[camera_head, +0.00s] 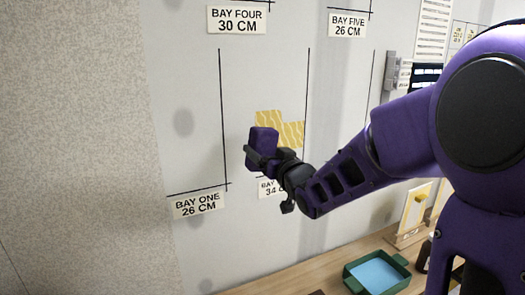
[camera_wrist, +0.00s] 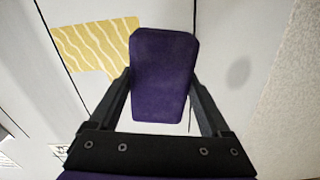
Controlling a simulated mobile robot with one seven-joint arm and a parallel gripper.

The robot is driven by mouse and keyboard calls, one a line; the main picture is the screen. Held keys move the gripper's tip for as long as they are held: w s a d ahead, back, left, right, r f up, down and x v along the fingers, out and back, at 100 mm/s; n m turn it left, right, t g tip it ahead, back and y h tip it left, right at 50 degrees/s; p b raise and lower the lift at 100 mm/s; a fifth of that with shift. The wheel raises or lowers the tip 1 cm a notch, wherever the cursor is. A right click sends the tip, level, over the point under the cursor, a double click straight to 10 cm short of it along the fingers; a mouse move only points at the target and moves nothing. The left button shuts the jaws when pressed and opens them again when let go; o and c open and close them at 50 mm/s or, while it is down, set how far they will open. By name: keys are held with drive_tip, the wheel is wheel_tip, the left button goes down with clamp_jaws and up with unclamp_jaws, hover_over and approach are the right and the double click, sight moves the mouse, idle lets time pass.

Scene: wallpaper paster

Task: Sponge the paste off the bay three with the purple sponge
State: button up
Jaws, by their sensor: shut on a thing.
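The purple sponge (camera_head: 261,139) is held in front of the wall, and it fills the middle of the wrist view (camera_wrist: 162,75). My gripper (camera_head: 266,157) is shut on it, with a dark finger on each side. The sponge overlaps the lower left of a yellow wavy-patterned paper piece (camera_head: 292,134) in the head view. I cannot tell whether the sponge touches the wall. No label reading bay three is visible. A label under the patch (camera_head: 265,187) is partly hidden by my gripper and shows "34". No clear paste can be told apart on the wall; faint grey oval marks (camera_head: 183,122) show left of the sponge.
Other labels read bay one (camera_head: 198,204), bay four (camera_head: 236,20) and bay five (camera_head: 347,25). Black lines divide the wall. Below, a wooden table (camera_head: 325,277) bears a green tray (camera_head: 352,281) with blue inside. A framed board (camera_head: 413,213) stands behind it.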

drive_tip(key=shift+f, duration=0.1)
drive_tip(key=b, duration=0.2)
approach(246, 136)
drive_tip(key=x, duration=0.3)
drive_tip(key=shift+w+a+f, duration=0.1)
drive_tip(key=shift+w+a, duration=0.2)
drive_tip(key=shift+w, duration=0.15)
drive_tip(key=shift+x, duration=1.3)
idle(3.3)
idle(0.5)
drive_tip(key=shift+w+d, duration=0.3)
drive_tip(key=shift+d, duration=0.45)
drive_tip(key=shift+w+d, duration=0.25)
drive_tip(key=shift+d, duration=0.55)
drive_tip(key=shift+w+d, duration=0.3)
drive_tip(key=shift+d, duration=0.45)
drive_tip(key=shift+d, duration=0.1)
drive_tip(key=shift+w+d, duration=0.35)
drive_tip(key=shift+d, duration=0.45)
drive_tip(key=shift+w+d, duration=0.35)
drive_tip(key=shift+d, duration=0.45)
drive_tip(key=shift+w+d, duration=0.35)
drive_tip(key=shift+d, duration=0.45)
